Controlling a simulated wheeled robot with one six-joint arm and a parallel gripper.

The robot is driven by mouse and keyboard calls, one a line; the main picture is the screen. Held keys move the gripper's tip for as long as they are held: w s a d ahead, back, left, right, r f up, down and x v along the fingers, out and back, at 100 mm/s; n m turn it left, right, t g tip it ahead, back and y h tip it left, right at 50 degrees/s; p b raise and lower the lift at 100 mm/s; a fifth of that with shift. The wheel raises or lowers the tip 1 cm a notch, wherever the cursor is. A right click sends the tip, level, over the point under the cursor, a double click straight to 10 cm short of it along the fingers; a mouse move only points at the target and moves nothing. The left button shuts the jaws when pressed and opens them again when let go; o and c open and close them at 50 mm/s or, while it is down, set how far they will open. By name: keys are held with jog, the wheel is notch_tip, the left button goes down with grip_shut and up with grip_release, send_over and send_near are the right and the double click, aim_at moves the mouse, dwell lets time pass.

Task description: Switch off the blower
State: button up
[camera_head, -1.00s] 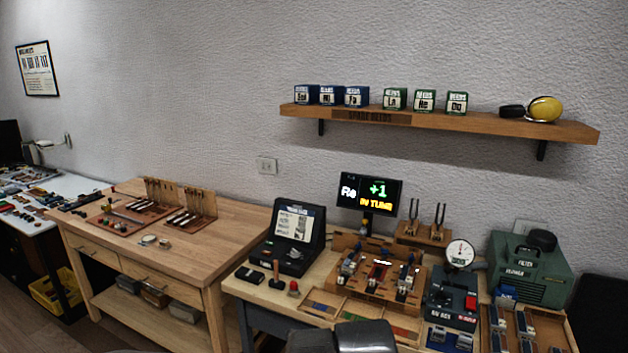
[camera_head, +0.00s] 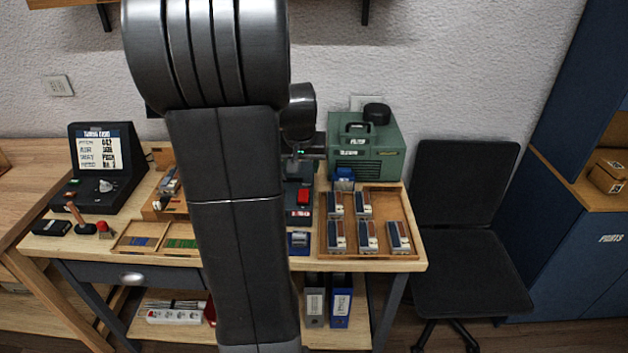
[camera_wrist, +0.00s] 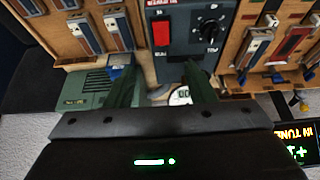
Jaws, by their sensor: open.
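The green blower (camera_head: 365,155) stands at the back right of the workbench, with a dark round filter cap (camera_head: 376,113) on top; part of it also shows in the wrist view (camera_wrist: 85,90). A dark control box (camera_head: 299,183) with a red rocker switch (camera_head: 303,196) stands left of it. In the wrist view the red switch (camera_wrist: 161,33) and a black knob (camera_wrist: 209,27) sit on the box's face, ahead of my gripper (camera_wrist: 160,85). My arm hides much of the bench in the head view.
A wooden tray (camera_head: 373,251) with several small blocks lies right of the control box. A round gauge (camera_wrist: 180,95) and a tuning display (camera_wrist: 297,148) are close to my gripper in the wrist view. A dark chair (camera_head: 470,240) stands right of the bench.

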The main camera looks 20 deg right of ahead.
aim_at(303, 195)
jog(key=p+x, duration=0.1)
jog(key=x, duration=1.2)
jog(key=shift+a+f, duration=0.1)
jog(key=shift+f, duration=0.1)
